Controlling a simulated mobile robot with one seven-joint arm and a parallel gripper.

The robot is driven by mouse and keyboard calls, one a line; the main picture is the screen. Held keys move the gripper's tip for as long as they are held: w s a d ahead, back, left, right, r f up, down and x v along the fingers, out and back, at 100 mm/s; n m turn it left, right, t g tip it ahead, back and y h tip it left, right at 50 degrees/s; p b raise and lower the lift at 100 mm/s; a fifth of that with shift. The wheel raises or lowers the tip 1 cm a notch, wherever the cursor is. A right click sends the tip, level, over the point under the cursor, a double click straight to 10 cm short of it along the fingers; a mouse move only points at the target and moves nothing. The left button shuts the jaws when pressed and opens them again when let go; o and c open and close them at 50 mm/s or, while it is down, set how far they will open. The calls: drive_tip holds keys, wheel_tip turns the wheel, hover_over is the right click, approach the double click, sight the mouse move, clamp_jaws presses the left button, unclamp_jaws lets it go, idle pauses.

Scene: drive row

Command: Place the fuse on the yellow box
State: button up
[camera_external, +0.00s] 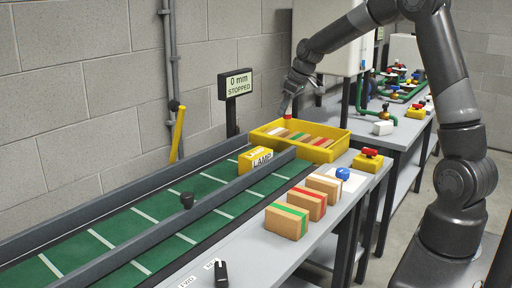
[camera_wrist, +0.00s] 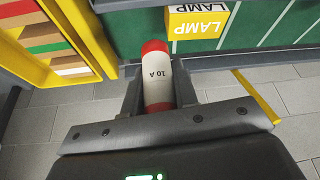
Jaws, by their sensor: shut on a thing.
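My gripper (camera_wrist: 160,95) is shut on the fuse (camera_wrist: 157,82), a white cylinder with red ends marked "10 A". In the external view my gripper (camera_external: 289,103) is beyond the belt's far end, with a red end of the fuse (camera_external: 287,116) showing below it. A yellow box (camera_external: 256,159) labelled LAMP sits on the green belt between the rails, nearer the camera than my gripper. In the wrist view the yellow box (camera_wrist: 198,27) is up and to the right of the fuse, apart from it.
A yellow tray (camera_external: 338,150) with several coloured blocks stands beside the gripper. A dark knob (camera_external: 187,200) is on the belt. Several brown boxes with coloured bands (camera_external: 287,221) line the grey ledge. A sign (camera_external: 236,84) reads "0 mm STOPPED".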

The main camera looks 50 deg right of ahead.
drive_tip(key=w+a+f, duration=0.2)
drive_tip(key=a, duration=0.1)
drive_tip(key=w+a+f, duration=0.2)
drive_tip(key=a, duration=0.1)
drive_tip(key=w+a+f, duration=0.2)
drive_tip(key=a+f, duration=0.1)
drive_tip(key=shift+w, duration=0.25)
drive_tip(key=shift+f, duration=1.95)
drive_tip(key=shift+f, duration=0.1)
drive_tip(key=o, duration=1)
